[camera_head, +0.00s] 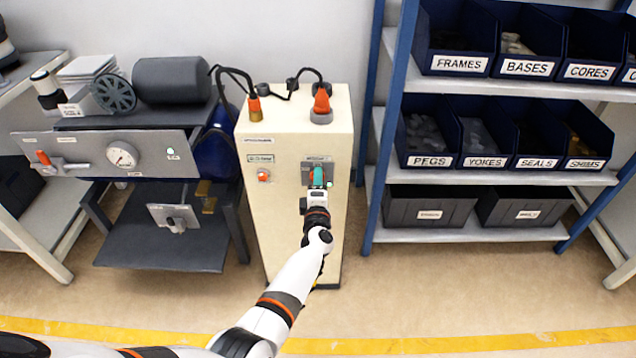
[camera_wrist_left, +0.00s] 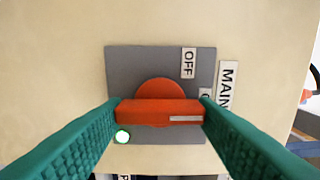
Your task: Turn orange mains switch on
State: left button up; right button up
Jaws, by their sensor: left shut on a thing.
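The orange mains switch (camera_wrist_left: 160,110) is a round knob with a raised bar handle on a grey plate (camera_wrist_left: 150,60) on the cream cabinet (camera_head: 290,150). My left gripper (camera_wrist_left: 160,112) is shut on the handle, one green fingertip at each end. The handle lies straight across between the fingers in the left wrist view. Its white mark is at the right end, near a partly hidden label starting with O. The OFF label (camera_wrist_left: 188,63) is above it. In the head view my left gripper (camera_head: 318,178) covers most of the switch.
A second small orange-red control (camera_head: 264,175) is on the cabinet's left. Orange plugs (camera_head: 321,103) with black cables stand on top. A compressor bench (camera_head: 110,155) is at left, and a blue shelf rack (camera_head: 382,150) with bins is at right. The floor in front is clear.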

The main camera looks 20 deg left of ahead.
dwell(0.5)
pick_arm(q)
jog(key=o, duration=1)
jog(key=shift+s+f, duration=0.1)
